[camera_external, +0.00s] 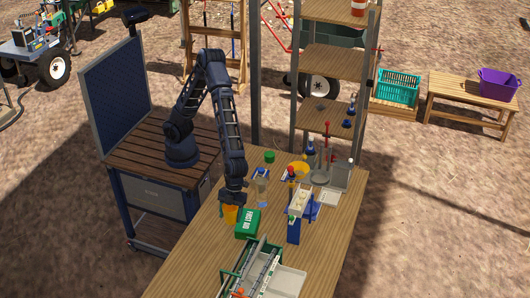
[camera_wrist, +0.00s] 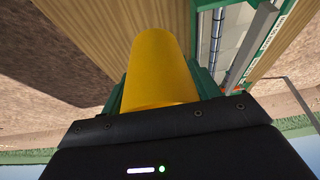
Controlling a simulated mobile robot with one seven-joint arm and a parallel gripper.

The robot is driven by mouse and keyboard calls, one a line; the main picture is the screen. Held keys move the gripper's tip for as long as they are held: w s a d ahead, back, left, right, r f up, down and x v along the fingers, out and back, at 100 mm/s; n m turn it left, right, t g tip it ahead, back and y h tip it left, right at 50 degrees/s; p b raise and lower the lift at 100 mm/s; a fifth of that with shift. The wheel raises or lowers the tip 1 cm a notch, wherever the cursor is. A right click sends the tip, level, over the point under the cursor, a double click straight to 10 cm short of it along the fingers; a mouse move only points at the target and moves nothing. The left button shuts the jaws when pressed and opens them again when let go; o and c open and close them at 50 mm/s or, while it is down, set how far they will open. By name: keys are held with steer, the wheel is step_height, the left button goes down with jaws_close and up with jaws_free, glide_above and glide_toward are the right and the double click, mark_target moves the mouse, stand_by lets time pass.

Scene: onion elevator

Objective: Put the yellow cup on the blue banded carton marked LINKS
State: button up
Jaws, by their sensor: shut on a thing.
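The yellow cup (camera_external: 231,215) is under my gripper (camera_external: 233,205) at the left edge of the wooden table. My gripper is shut on it. In the wrist view the yellow cup (camera_wrist: 158,68) fills the middle, and the fingertips are hidden. I cannot tell whether the cup touches the table. A blue carton with a pale upper part (camera_external: 294,231) stands upright to the right of the gripper, across a green box. Its lettering is too small to read, so I cannot confirm the LINKS mark.
A green box with white lettering (camera_external: 247,223) sits close beside the cup. A green-edged tray (camera_external: 289,281) lies at the front. The table's right front (camera_external: 325,245) is clear.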

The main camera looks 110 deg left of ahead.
steer(key=w+a+r, duration=0.2)
steer(key=a, duration=1.1)
steer(key=w+a+r, duration=0.1)
steer(key=a+r, duration=0.1)
steer(key=a, duration=1.1)
steer(key=s+a+r, duration=0.1)
steer(key=s+a, duration=0.3)
steer(key=a, duration=0.7)
steer(key=s+a+r, duration=0.1)
steer(key=s+a, duration=0.3)
steer(key=a, duration=0.6)
step_height(320, 180, down, 20)
steer(key=shift+a+r, duration=0.1)
steer(key=shift+r, duration=0.05)
steer(key=o, duration=1)
steer(key=shift+c, duration=0.2)
